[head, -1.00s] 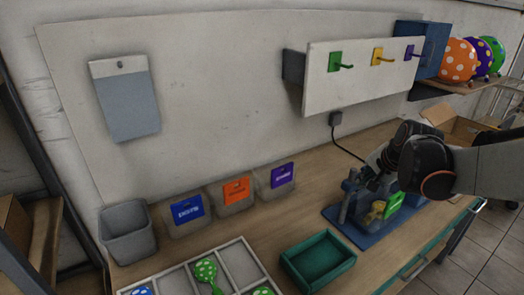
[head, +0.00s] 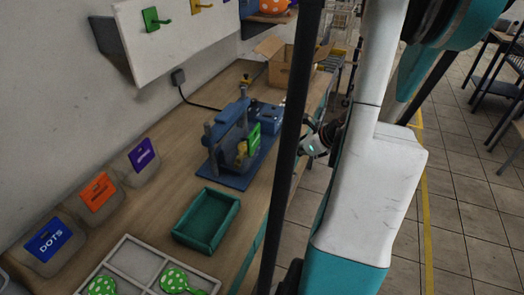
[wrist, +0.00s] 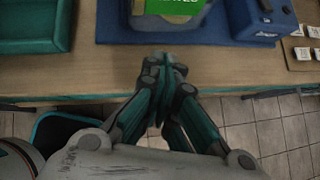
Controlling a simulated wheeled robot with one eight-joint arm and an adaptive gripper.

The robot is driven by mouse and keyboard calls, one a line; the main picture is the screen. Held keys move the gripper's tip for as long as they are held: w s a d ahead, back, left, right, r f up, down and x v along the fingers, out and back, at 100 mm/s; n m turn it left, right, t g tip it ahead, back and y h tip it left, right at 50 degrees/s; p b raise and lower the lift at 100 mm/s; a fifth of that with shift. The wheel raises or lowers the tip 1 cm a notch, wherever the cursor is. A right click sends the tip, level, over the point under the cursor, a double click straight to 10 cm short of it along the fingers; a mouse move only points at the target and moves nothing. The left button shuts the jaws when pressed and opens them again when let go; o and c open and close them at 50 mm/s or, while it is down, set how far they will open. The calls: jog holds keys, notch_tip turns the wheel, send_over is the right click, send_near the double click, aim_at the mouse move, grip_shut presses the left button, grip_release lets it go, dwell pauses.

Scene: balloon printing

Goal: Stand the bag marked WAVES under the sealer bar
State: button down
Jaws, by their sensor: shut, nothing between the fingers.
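The green-labelled bag (head: 253,134) stands upright at the blue bag sealer (head: 213,150), on its base plate and close against its raised bar. I cannot tell exactly how far under the bar it sits. The green label (wrist: 176,6) is cut off at the top of the wrist view, with only the end of its word showing. My gripper (wrist: 163,62) is shut and empty, over the table's front edge, apart from the bag and the sealer. In the head view my gripper (head: 318,141) is partly hidden behind a dark post.
A green tray (head: 207,222) lies left of the sealer. Bags with blue DOTS (head: 49,240), orange (head: 97,192) and purple (head: 142,155) labels stand along the wall. A divided white tray (head: 138,262) holds green dotted balloons. A cardboard box (head: 288,66) stands behind.

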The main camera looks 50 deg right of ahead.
aim_at(254, 152)
jog(key=b+x, duration=0.3)
jog(key=x, duration=0.6)
jog(key=shift+w+f, duration=0.15)
jog(key=shift+f, duration=0.15)
jog(key=w, duration=0.3)
jog(key=shift+w+a+f+b, duration=0.1)
jog(key=shift+w+b, duration=0.05)
jog(key=shift+b, duration=0.25)
jog(key=shift+w, duration=0.5)
jog(key=shift+w+b, duration=0.3)
jog(key=shift+w, duration=0.7)
jog(key=shift+s, duration=0.2)
